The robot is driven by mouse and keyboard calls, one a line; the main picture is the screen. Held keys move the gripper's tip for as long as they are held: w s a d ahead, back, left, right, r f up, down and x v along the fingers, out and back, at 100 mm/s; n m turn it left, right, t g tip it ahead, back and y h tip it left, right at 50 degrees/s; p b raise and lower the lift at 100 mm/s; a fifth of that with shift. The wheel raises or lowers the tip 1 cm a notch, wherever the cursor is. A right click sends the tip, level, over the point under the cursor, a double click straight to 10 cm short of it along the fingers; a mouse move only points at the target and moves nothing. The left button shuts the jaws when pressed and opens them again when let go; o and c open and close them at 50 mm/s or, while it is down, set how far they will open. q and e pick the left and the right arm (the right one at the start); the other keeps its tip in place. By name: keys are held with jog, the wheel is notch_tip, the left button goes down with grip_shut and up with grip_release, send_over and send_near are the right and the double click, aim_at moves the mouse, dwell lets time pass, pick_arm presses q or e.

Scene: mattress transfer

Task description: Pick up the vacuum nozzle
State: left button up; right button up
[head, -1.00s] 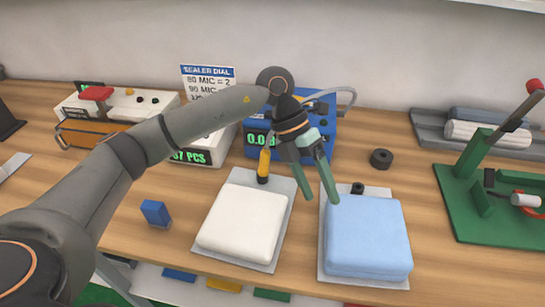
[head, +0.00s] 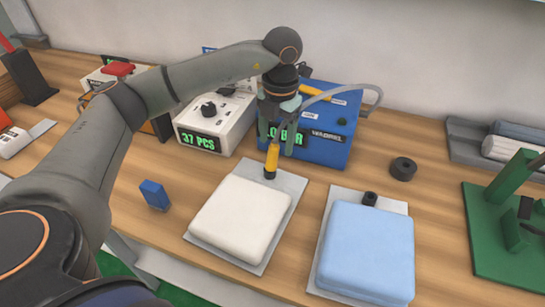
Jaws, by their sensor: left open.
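The vacuum nozzle (head: 272,159) has a yellow body and a black lower end. It stands nearly upright at the back edge of the white mattress (head: 241,217), on or just above its grey plate (head: 292,184). My left gripper (head: 276,146) points down over the nozzle and is open. Its two fingers appear on either side of the nozzle's upper part; whether they touch it I cannot tell. The nozzle's top is hidden by the gripper. My right gripper is not in view.
A blue machine (head: 326,150) with a grey hose (head: 350,87) stands close behind the gripper. A white scale (head: 214,120) is left of it. A blue mattress (head: 366,250) lies on the right, with a black ring (head: 402,168) behind. A blue block (head: 154,194) stands at the left.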

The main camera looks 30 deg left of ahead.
aim_at(273, 155)
pick_arm(q)
jog(key=f, duration=0.3)
jog(key=a+f, duration=0.1)
jog(key=f, duration=0.1)
jog(key=shift+s+f, duration=0.1)
jog(key=shift+f, duration=0.25)
grip_shut()
dwell(0.4)
